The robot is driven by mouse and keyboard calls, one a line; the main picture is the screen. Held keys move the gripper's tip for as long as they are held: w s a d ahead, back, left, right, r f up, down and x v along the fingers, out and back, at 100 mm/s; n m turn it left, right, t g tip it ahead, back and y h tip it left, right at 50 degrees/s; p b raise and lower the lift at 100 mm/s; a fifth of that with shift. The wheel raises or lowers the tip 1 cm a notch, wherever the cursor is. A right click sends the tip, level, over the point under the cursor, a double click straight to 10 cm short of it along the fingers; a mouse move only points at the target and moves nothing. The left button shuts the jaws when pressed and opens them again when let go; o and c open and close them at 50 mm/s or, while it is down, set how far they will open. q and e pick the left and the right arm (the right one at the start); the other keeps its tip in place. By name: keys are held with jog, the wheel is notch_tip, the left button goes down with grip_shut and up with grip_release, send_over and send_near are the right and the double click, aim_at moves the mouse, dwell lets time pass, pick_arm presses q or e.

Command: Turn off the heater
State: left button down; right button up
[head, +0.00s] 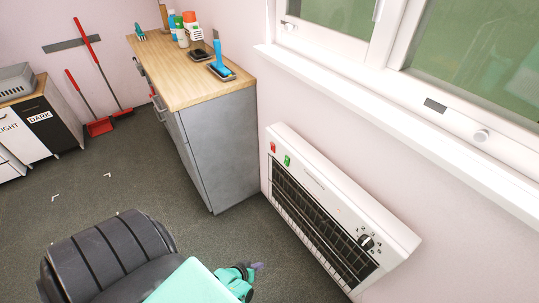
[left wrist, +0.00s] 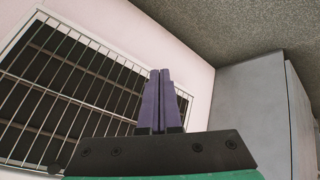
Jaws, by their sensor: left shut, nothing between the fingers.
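A white wall heater (head: 318,184) with a dark grille hangs low under the window. Near its left end are a red switch (head: 273,147) and a green switch (head: 287,160). Near its right end is a black dial (head: 366,242) with markings too small to read. My left gripper (head: 258,266) is low, in front of and to the left of the heater, apart from it. Its purple fingers (left wrist: 160,100) are shut together with nothing between them. The left wrist view shows the heater's grille (left wrist: 60,80) behind and left of the fingers. My right gripper is not in view.
A grey cabinet (head: 225,140) with a wooden top stands just left of the heater, close to it. Bottles and tools stand on top. The window sill (head: 390,125) juts out above the heater. The dark floor (head: 75,190) in front is clear.

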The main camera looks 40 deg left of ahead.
pick_arm(q)
jog(key=w+a+r+n+t+y+b, duration=0.2)
jog(key=w+a+r+n+t, duration=0.25)
jog(key=w, duration=0.45)
jog(key=n+t+y+b, duration=0.4)
jog(key=n+y, duration=0.4)
jog(key=n, duration=0.7)
send_near(271, 145)
jog(key=s+f, duration=0.1)
jog(key=s, duration=0.7)
jog(key=shift+m+t+h, duration=0.25)
jog(key=shift+h, duration=0.05)
jog(key=d+x, duration=0.1)
jog(key=x, duration=0.3)
jog(key=w+x, duration=0.1)
jog(key=x, duration=0.3)
jog(key=d+x, duration=0.1)
jog(key=x, duration=0.4)
jog(key=shift+w+d, duration=0.35)
jog(key=shift+f, duration=0.1)
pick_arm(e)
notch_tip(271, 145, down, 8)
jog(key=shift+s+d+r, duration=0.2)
pick_arm(q)
jog(key=shift+p, duration=0.35)
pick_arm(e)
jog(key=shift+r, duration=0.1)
